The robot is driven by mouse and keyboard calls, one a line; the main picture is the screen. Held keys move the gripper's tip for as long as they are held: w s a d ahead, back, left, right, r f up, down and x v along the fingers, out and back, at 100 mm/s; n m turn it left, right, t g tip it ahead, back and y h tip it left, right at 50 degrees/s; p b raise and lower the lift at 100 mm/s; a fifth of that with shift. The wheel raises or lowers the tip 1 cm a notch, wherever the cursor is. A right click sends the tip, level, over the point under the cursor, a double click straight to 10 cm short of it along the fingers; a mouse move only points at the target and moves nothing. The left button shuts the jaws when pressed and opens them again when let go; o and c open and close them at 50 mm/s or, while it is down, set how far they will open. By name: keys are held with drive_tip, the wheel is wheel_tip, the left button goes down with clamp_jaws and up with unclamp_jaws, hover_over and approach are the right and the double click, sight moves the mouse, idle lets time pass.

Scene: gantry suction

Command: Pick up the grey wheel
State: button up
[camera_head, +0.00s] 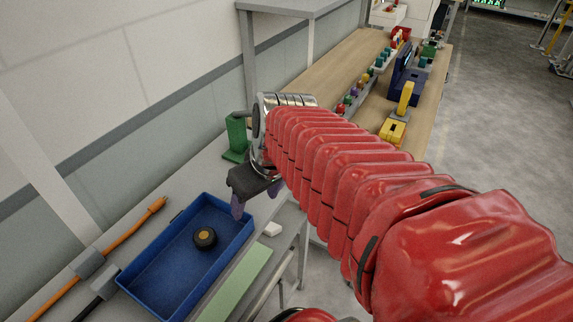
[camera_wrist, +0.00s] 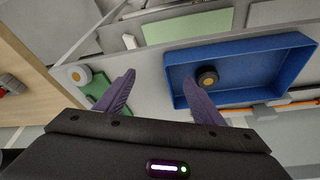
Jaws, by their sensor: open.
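The grey wheel (camera_wrist: 79,75), a light grey disc with a yellow hub, lies on the grey bench at the left of the wrist view, beside a green fixture (camera_wrist: 98,90). I cannot make it out in the head view, where my arm covers part of the bench. My gripper (camera_wrist: 160,78) is open and empty, with two purple fingers apart; the wheel is left of the left finger, not between them. In the head view my gripper (camera_head: 256,199) hangs above the bench between the green fixture (camera_head: 236,138) and the blue tray.
A blue tray (camera_head: 152,253) holds a black wheel (camera_head: 205,238) with a yellow hub. Orange-handled (camera_head: 130,229) and black-handled tools lie left of the tray. A wooden bench (camera_head: 335,62) with parts stands beyond.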

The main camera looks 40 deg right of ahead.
drive_tip(key=s+d+f, duration=0.2)
drive_tip(key=d+f, duration=0.1)
drive_tip(key=d, duration=0.8)
drive_tip(key=s+d+f+m+y, duration=0.1)
drive_tip(key=s+d+f, duration=0.1)
drive_tip(key=d, duration=1)
drive_tip(key=shift+s+f+t, duration=0.15)
drive_tip(key=shift+f+t, duration=0.15)
drive_tip(key=shift+f, duration=0.35)
drive_tip(key=shift+a, duration=0.1)
drive_tip(key=w+a, duration=0.2)
drive_tip(key=w, duration=0.4)
drive_tip(key=shift+w, duration=0.35)
drive_tip(key=shift+a, duration=0.1)
